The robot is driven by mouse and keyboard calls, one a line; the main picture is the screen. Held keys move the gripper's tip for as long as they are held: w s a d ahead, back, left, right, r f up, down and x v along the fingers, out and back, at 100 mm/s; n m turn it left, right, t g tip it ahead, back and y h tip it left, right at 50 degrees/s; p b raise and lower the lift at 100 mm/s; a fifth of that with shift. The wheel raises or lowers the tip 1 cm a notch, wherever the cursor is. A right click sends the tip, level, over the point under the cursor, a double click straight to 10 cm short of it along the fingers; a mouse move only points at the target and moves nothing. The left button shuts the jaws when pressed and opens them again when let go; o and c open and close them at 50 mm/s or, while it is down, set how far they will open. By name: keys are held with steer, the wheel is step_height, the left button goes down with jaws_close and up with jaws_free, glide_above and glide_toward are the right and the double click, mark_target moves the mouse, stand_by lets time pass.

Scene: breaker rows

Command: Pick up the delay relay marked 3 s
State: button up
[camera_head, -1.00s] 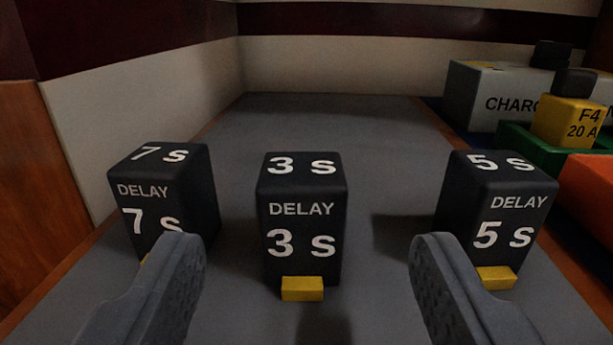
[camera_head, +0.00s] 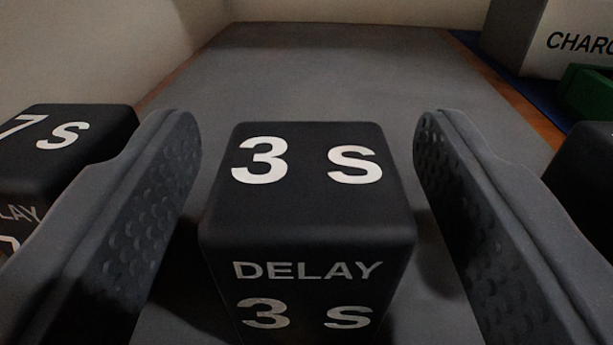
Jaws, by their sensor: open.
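The delay relay marked 3 s (camera_head: 307,225) is a black block with white lettering on its top and front. It stands upright on the grey surface in the middle of the view. My gripper (camera_head: 308,130) is open, with one finger on each side of this relay. A gap shows between the relay and each finger, so neither appears to touch it. The lower front of the relay is cut off by the bottom edge of the view.
The relay marked 7 s (camera_head: 65,150) stands left of my left finger. Another black block (camera_head: 590,190) is partly visible right of my right finger. A grey box (camera_head: 550,40) and a green item (camera_head: 588,92) are at the back right. The grey surface (camera_head: 320,75) behind the relay is clear.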

steer(key=c, duration=1.1)
steer(key=shift+r, duration=0.15)
